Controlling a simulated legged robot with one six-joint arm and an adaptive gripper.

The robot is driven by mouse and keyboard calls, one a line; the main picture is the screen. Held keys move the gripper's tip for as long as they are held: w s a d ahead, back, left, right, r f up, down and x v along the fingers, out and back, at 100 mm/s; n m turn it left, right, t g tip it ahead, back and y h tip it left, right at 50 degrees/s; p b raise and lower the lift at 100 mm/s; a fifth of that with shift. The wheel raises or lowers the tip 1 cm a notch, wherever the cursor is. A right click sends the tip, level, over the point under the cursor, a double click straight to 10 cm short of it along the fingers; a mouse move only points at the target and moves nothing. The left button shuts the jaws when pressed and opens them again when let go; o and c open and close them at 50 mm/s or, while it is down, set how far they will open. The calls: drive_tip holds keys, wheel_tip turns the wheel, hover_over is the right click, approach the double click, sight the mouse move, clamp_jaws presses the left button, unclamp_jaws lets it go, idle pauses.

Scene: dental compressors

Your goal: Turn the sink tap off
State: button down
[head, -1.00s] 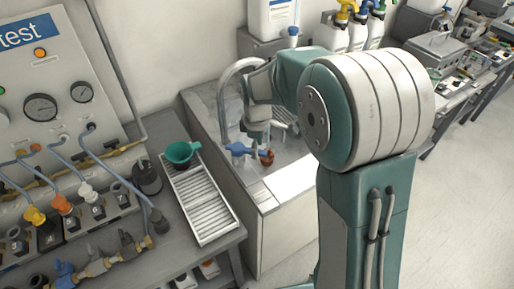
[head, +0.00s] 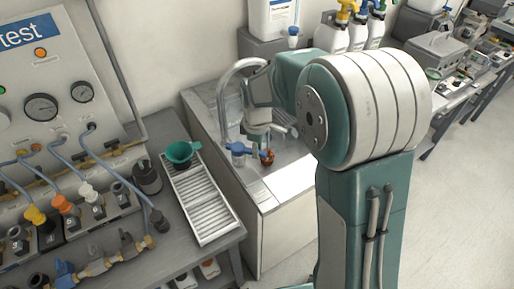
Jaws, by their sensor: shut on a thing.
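The sink (head: 294,182) stands against the wall beyond the bench, with a tall curved spout (head: 222,98) at its left side. The blue tap handle (head: 238,148) sits low near the spout, above the basin. My gripper (head: 257,146) reaches down from the arm to the handle's right part and is shut on it. The fingers are small here and partly blend with the handle. A small orange-brown part (head: 267,157) shows just right of the fingers. My arm hides the right part of the sink.
A bench at left carries a test panel (head: 40,75), a green funnel (head: 180,152) and a ribbed metal tray (head: 203,204). Bottles (head: 333,36) stand behind the sink. The floor at right (head: 470,200) is clear.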

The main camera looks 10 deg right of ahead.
drive_tip(key=s+m, duration=0.1)
drive_tip(key=m, duration=0.1)
drive_tip(key=s+a+m, duration=0.1)
drive_tip(key=m, duration=0.1)
drive_tip(key=shift+a+f, duration=0.1)
drive_tip(key=shift+a, duration=0.05)
drive_tip(key=shift+s+a+m, duration=0.25)
drive_tip(key=shift+a+m, duration=0.2)
drive_tip(key=shift+m, duration=0.65)
drive_tip(key=shift+s+a+m, duration=0.25)
drive_tip(key=shift+a+m, duration=0.15)
drive_tip(key=shift+m, duration=0.7)
drive_tip(key=c, duration=0.6)
unclamp_jaws()
drive_tip(key=shift+o, duration=0.2)
wheel_tip(320, 180, up, 12)
drive_tip(key=shift+a, duration=0.15)
